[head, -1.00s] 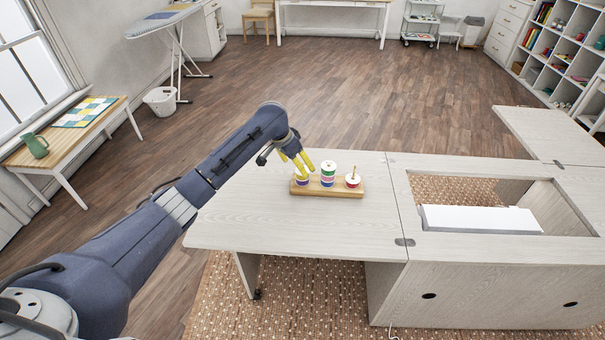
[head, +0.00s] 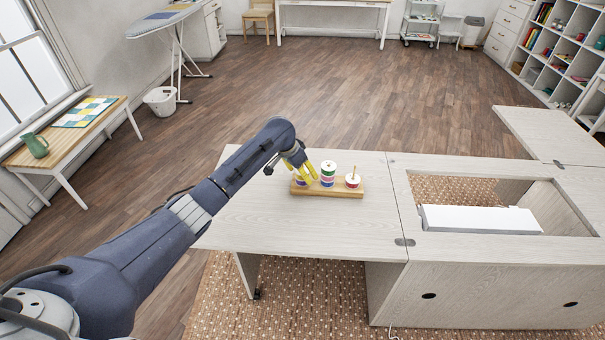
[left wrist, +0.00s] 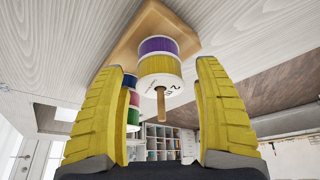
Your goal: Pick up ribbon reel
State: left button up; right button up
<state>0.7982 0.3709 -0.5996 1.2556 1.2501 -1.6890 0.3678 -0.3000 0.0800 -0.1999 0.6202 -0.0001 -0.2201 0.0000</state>
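A wooden spool stand (head: 328,191) lies on the left leaf of the pale cabinet and holds three stacks of ribbon reels on pegs. The middle stack (head: 327,176) is the tallest; the right stack (head: 353,180) is short. In the left wrist view the left stack shows a yellow reel (left wrist: 160,85) and a purple reel (left wrist: 158,46) on a wooden peg (left wrist: 161,105). My left gripper (head: 309,175) is open, its yellow fingers pointing at this stack, with the yellow reel between and just beyond the fingertips (left wrist: 161,70). My right gripper is not in view.
The cabinet top (head: 300,230) is bare around the stand. To the right is a rectangular opening with a white slab (head: 480,219) in it. In the left wrist view the middle stack (left wrist: 132,103) stands close beside the left finger.

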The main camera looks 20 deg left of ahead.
pick_arm(q)
jog(key=c, duration=1)
jog(key=shift+r, duration=0.15)
notch_tip(320, 180, up, 20)
jog(key=shift+f, duration=0.15)
jog(key=shift+c, duration=0.2)
dwell(0.3)
